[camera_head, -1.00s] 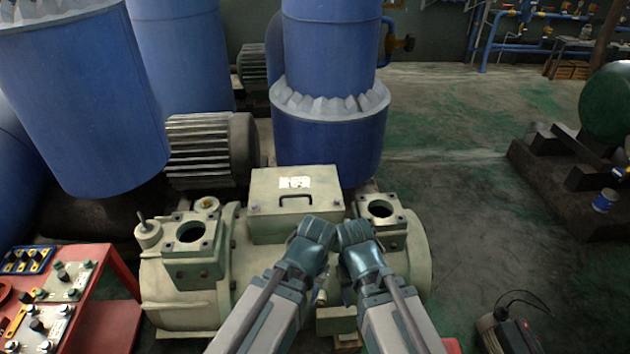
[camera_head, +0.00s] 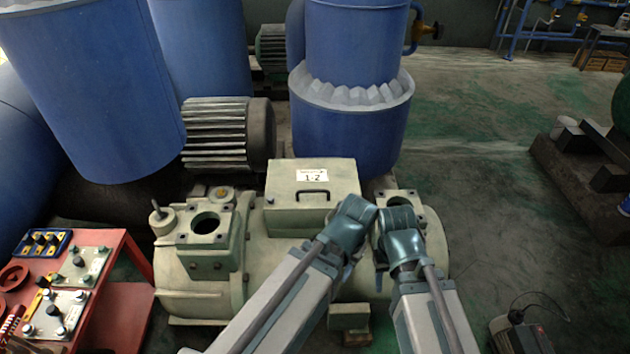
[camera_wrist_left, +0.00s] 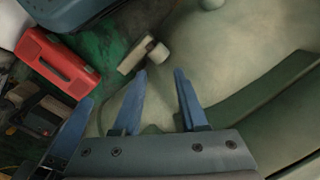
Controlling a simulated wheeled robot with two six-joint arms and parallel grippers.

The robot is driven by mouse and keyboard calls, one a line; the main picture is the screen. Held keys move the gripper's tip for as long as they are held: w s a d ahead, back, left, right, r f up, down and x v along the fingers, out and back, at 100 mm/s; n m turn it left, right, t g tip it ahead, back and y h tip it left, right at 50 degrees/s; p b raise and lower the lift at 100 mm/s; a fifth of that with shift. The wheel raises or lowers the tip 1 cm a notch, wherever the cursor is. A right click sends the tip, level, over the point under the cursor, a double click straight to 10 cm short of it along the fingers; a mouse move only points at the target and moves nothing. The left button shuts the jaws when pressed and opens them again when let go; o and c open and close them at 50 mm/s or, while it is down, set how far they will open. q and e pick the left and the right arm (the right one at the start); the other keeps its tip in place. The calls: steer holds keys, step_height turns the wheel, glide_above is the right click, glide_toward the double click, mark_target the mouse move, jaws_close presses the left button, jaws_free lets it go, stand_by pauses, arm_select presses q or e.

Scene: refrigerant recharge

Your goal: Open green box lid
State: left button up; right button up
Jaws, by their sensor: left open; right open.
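The pale green box (camera_head: 284,216) sits on top of the green machine between two square ports. Its flat lid (camera_head: 335,173) is shut and bears a white "1-2" label.
The green machine (camera_head: 185,290) lies under both arms. A red table (camera_head: 120,310) with tool trays stands at the left. Blue tanks (camera_head: 345,130) and a motor (camera_head: 215,135) stand behind.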

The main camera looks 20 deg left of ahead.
mark_target(313, 191)
arm_select(q)
steer(key=w+a+r+m+p, duration=0.3)
steer(key=r+p, duration=0.6)
steer(key=w+a+r+m+t+p, duration=0.1)
steer(key=w+a+r+m+p, duration=0.2)
steer(key=r+p, duration=0.6)
steer(key=w+a+r+m+t+p, duration=0.1)
steer(key=w+a+r+m+p, duration=0.2)
steer(key=r+p, duration=0.6)
steer(key=shift+w+r+m+h, duration=0.4)
steer(key=shift+w+r+m, duration=0.05)
steer(key=shift+w+m, duration=0.3)
steer(key=shift+f, duration=0.15)
steer(key=w+f+b, duration=0.1)
steer(key=f+b, duration=0.8)
steer(key=w+a+f+b, duration=0.1)
steer(key=f+b, duration=0.3)
steer(key=shift+w+f, duration=0.2)
steer(key=shift+w, duration=0.1)
jaws_close()
